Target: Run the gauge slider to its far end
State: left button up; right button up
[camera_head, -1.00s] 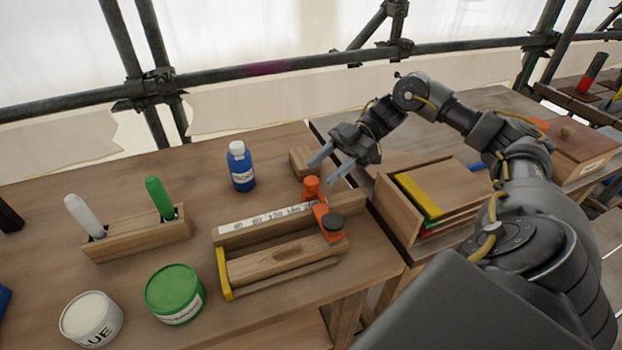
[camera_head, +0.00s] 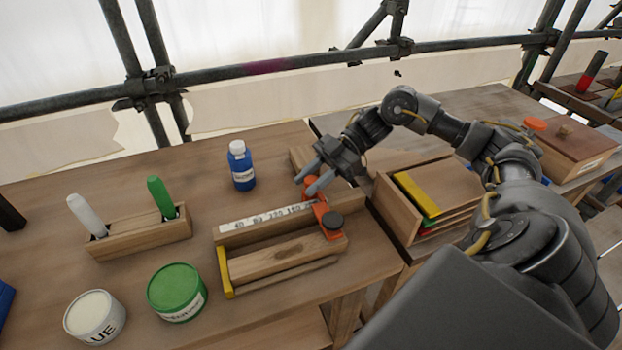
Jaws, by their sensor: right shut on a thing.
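The gauge (camera_head: 285,259) is a wooden fixture with a white numbered scale (camera_head: 262,218) along its back rail. A yellow piece (camera_head: 225,272) stands at its left end. The orange slider (camera_head: 322,213), with a dark round knob (camera_head: 332,220) on its front, sits at the right end of the scale. My right gripper (camera_head: 308,186) is at the top of the slider and shut on its upright orange handle, mostly hidden between the fingers. My left gripper is not in view.
A blue bottle (camera_head: 241,166) stands behind the gauge. A green tin (camera_head: 177,292) and a white tin (camera_head: 95,317) stand front left. A wooden rack (camera_head: 137,236) holds a white and a green marker. A wooden box with coloured boards (camera_head: 428,205) stands right.

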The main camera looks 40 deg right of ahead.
grip_shut()
jog(key=shift+s+d, duration=0.1)
jog(key=shift+d, duration=0.25)
jog(key=d, duration=0.1)
jog(key=s+d, duration=0.1)
jog(key=d, duration=0.1)
jog(key=shift+d, duration=0.1)
jog(key=shift+o, duration=2.3)
grip_release()
jog(key=o, duration=0.5)
jog(key=shift+c, duration=0.2)
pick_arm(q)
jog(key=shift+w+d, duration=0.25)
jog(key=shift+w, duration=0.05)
